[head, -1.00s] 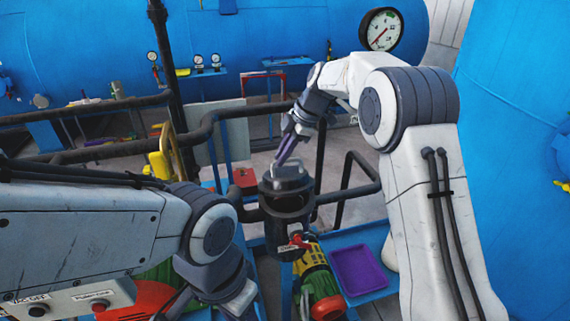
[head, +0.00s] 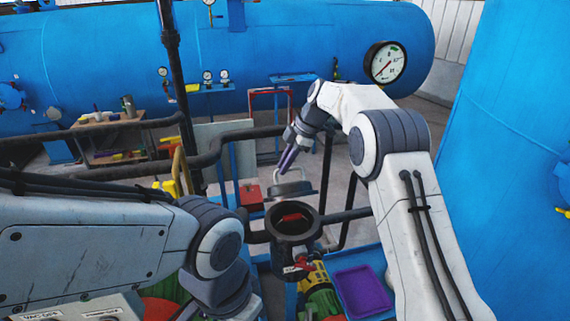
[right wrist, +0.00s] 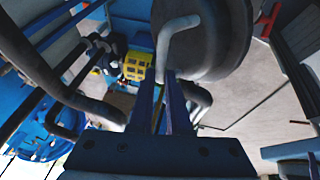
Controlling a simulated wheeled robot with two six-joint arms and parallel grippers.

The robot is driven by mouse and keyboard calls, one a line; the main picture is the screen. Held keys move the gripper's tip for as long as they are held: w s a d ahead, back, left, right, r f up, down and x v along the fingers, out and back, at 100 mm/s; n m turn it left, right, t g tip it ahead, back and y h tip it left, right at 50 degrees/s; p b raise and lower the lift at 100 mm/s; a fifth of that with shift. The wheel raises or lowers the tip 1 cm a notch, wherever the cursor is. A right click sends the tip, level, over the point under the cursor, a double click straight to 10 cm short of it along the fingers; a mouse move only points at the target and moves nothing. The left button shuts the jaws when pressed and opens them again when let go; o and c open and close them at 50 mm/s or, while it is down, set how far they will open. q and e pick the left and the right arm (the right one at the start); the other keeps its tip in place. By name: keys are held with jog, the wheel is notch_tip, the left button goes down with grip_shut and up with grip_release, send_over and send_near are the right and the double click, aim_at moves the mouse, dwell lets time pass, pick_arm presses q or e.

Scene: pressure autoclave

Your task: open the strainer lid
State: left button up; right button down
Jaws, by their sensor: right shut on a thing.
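The strainer (head: 271,228) is a dark cylindrical pot in the head view, its round mouth uncovered and something red inside. The strainer lid (head: 293,189) is a dark disc with a light bent handle (right wrist: 176,28). It hangs above and behind the mouth, clear of it. My right gripper (head: 284,168) is shut on the lid handle; in the right wrist view, the fingers (right wrist: 167,78) meet the handle's lower end beside the dark lid (right wrist: 218,35). My left arm crosses the lower left of the head view, but its fingertips are not visible.
A purple tray (head: 362,292) lies on the blue frame right of the strainer. A yellow and green pump-like part (head: 318,285) sits below it. Dark pipes (head: 215,150) run behind and left. A red box (head: 251,197) stands left of the lid.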

jog(key=c, duration=1.2)
grip_release()
jog(key=shift+f, duration=0.55)
jog(key=o, duration=0.3)
jog(key=shift+w+a, duration=0.1)
jog(key=shift+w, duration=0.05)
jog(key=shift+r, duration=0.2)
jog(key=shift+r, duration=0.2)
jog(key=b+v, duration=0.2)
jog(key=v, duration=0.8)
jog(key=shift+d, duration=0.2)
